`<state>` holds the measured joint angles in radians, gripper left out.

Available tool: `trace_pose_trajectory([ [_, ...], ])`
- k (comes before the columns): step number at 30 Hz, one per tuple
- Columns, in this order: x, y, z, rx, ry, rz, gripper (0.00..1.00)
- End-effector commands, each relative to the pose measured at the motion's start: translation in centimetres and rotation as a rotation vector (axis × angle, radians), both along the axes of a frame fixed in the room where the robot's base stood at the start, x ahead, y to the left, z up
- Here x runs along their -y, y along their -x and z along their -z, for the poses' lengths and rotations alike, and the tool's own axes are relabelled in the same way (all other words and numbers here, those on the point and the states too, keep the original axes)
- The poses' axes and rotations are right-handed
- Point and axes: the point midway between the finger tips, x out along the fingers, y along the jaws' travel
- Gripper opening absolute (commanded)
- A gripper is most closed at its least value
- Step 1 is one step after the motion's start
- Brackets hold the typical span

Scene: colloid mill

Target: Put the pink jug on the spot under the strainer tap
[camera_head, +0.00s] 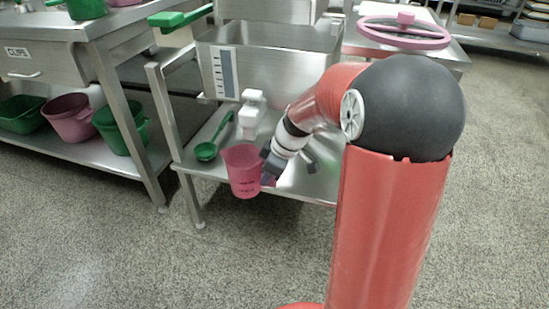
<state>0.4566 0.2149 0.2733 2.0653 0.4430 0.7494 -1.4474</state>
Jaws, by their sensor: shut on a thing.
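The pink jug (243,173) stands upright at the front edge of the lower steel shelf in the head view, or is held just above it; I cannot tell which. My gripper (269,166) reaches in from the right and is shut on the jug at its right side, where the handle is mostly hidden. The white strainer tap (252,114) juts from the front of the steel tank (270,72), above and slightly behind the jug. The spot under the tap is not clearly visible, as the jug and my gripper cover that area.
A green ladle (207,150) lies on the shelf (205,167) left of the jug. A steel table leg (165,125) stands further left. Green and pink buckets (68,118) sit under the left table. A pink handwheel (404,32) is at upper right. The floor in front is clear.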

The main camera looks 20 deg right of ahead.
Motion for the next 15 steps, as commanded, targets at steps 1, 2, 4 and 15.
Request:
trace_pose_trajectory([
  [1, 0.7, -1.0, 0.0, 0.0, -0.001, 0.002, 0.0],
  [2, 1.0, -1.4, 0.0, -0.001, -0.002, 0.001, 0.0],
  [4, 1.7, -2.3, 0.0, -0.001, 0.0, 0.002, 0.0],
  [15, 4.3, -5.9, 0.0, 0.0, 0.0, 0.003, 0.0],
])
